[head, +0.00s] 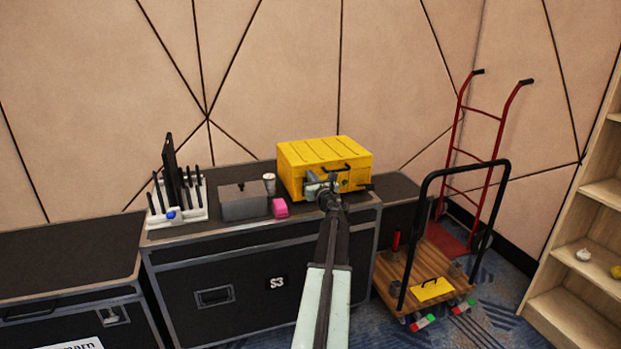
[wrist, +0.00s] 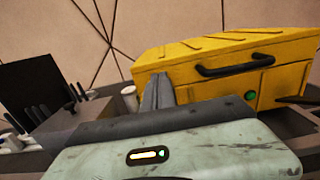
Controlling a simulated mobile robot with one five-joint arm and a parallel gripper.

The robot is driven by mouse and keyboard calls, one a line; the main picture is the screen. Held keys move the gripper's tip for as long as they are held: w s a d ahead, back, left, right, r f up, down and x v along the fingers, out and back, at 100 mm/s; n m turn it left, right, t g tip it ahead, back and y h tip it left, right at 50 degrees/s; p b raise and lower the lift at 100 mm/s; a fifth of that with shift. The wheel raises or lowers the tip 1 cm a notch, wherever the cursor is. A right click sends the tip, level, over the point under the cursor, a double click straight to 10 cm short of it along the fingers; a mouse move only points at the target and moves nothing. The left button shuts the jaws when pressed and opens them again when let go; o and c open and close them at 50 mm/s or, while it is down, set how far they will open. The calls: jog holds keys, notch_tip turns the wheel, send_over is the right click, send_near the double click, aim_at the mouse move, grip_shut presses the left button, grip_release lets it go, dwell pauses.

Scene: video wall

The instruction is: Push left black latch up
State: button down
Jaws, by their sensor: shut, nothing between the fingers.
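A yellow case (head: 318,152) stands on a black flight case, with a black handle (wrist: 240,66) and a green button (wrist: 251,95) on its front. A black latch (wrist: 297,101) sticks out at the right of the front. The left black latch cannot be made out; my gripper covers that part of the front. My gripper (head: 314,181) is shut and empty in front of the left part of the case. In the wrist view its fingers (wrist: 157,90) point at the case's left front edge. I cannot tell whether they touch it.
A trolley (head: 428,268) and a red hand truck (head: 482,145) stand to the right, before a wooden shelf (head: 570,293).

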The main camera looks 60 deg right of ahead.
dwell(0.4)
jog(key=s+a+r+p, duration=0.4)
jog(key=s+a+r, duration=0.1)
jog(key=s+a, duration=0.3)
jog(key=shift+s+a+p, duration=0.3)
jog(key=shift+a+p, duration=0.1)
jog(key=shift+f, duration=0.1)
